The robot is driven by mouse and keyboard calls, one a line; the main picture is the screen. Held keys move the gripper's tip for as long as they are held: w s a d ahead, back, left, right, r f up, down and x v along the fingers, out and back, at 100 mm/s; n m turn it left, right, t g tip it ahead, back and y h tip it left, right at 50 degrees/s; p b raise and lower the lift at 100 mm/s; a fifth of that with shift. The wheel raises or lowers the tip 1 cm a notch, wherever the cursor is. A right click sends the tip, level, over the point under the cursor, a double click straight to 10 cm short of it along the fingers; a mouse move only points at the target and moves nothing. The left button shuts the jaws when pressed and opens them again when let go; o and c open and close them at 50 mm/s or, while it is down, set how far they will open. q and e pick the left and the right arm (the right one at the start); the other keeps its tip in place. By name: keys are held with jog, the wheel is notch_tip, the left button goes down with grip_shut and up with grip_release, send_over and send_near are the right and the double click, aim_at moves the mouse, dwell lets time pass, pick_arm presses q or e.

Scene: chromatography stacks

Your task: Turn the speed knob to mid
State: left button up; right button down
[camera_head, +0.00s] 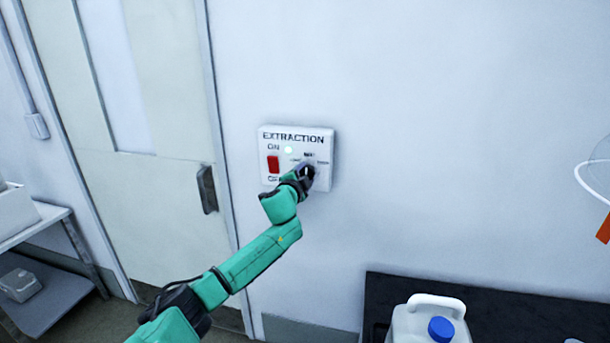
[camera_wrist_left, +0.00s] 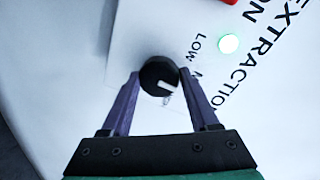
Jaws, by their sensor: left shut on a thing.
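The speed knob (camera_head: 308,171) is a small black dial at the lower right of the white EXTRACTION panel (camera_head: 284,184). My left gripper (camera_head: 304,175) reaches it from below left and partly covers it. In the left wrist view, the knob (camera_wrist_left: 157,73) sits between the two fingertips of my left gripper (camera_wrist_left: 158,76), which is shut on it. Its white pointer line faces roughly toward the panel's top, on the MID side; the exact angle is hard to tell. The LOW label (camera_wrist_left: 197,42) is readable, while one finger mostly hides the MID label. My right gripper is not in view.
A red ON/OFF switch (camera_head: 273,164) and a lit green lamp (camera_head: 288,150) are on the panel. A door with a dark handle (camera_head: 207,189) is to the left. A white jug with a blue cap (camera_head: 441,329) stands at a dark bench (camera_head: 510,318). The wall around the panel is clear.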

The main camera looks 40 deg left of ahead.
pick_arm(q)
jog(key=shift+f, duration=0.1)
jog(key=o, duration=1.4)
jog(key=shift+c, duration=0.2)
jog(key=b+v, duration=0.3)
jog(key=v, duration=1.1)
jog(key=shift+s+b, duration=0.35)
jog(key=shift+d, duration=0.1)
